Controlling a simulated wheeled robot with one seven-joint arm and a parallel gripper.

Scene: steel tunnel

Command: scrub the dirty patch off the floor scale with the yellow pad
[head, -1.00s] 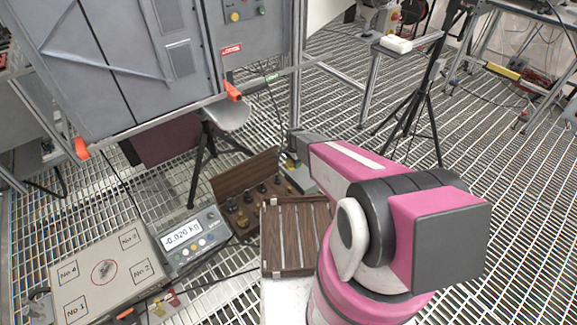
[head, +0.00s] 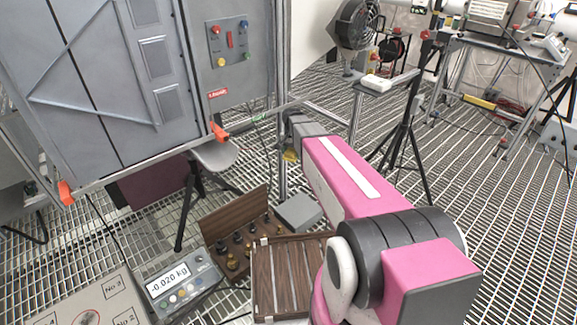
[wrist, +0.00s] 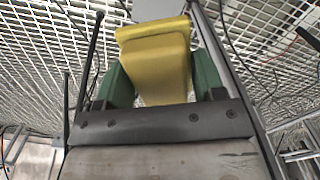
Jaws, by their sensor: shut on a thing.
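My gripper (wrist: 162,82) is shut on the yellow pad (wrist: 155,48), held between its green fingers in the wrist view. In the head view my arm reaches away from me; a bit of the yellow pad (head: 291,155) shows below its far end, in the air. The floor scale (head: 58,302) is at the lower left, well apart from the pad. Its grey plate has number labels and is cut off by the frame's bottom edge. The dirty patch (head: 88,318), a reddish ring with dark marks, shows only in part. The scale's display (head: 169,278) reads -0.020 kg.
A wooden case (head: 238,235) with several weights and a slatted wooden lid (head: 285,275) stand right of the display. A grey box (head: 299,211) lies behind them. A grey cabinet (head: 110,70) and a tripod stool (head: 214,157) stand behind the scale. Open grating lies at right.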

